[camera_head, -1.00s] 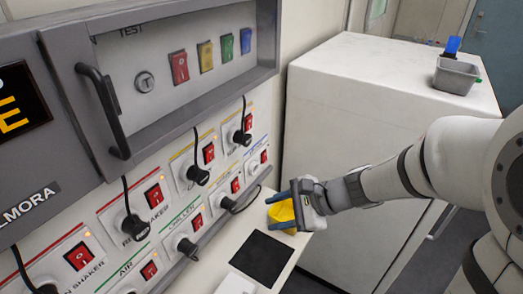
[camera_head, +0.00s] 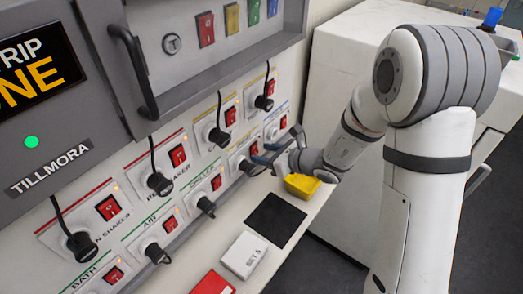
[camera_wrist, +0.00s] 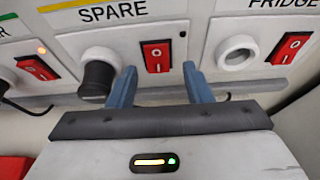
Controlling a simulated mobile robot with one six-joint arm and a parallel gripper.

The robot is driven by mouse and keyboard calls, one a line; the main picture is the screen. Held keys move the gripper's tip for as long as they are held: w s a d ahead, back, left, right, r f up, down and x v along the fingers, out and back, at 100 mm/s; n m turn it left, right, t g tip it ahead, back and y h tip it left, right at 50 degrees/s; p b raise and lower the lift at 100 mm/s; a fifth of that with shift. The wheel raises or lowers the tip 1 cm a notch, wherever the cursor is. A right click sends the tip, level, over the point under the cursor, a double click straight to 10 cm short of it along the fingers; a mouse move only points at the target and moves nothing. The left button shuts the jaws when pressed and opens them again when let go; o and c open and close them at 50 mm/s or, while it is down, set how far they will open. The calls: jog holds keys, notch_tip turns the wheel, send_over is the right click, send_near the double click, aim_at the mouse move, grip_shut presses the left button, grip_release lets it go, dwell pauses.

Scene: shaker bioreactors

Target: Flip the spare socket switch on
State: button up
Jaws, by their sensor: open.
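The spare socket panel, under the label "SPARE" (camera_wrist: 112,13), is straight ahead in the wrist view. Its red rocker switch (camera_wrist: 156,56), marked I and O, sits right of a socket holding a black plug (camera_wrist: 97,77). I cannot tell which way the rocker is tipped. A small dark dot at the panel's upper right shows no light. My gripper (camera_wrist: 160,69) is open and empty, its blue fingers on either side below the switch, apparently not touching it. In the head view my gripper (camera_head: 280,147) is close to the panel's lower right end; the spare switch (camera_head: 253,149) is just beside it.
The fridge socket (camera_wrist: 237,53) and its red switch (camera_wrist: 290,48) are to the right. A yellow bin (camera_head: 301,185) stands below my gripper on the ledge, near a black mat (camera_head: 275,221) and a white box (camera_head: 244,255). Cables hang from plugs to the left.

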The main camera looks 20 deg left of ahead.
jog(key=shift+w+a+f, duration=0.15)
jog(key=shift+a+f, duration=0.05)
jog(key=shift+a, duration=0.25)
jog(key=shift+c, duration=0.2)
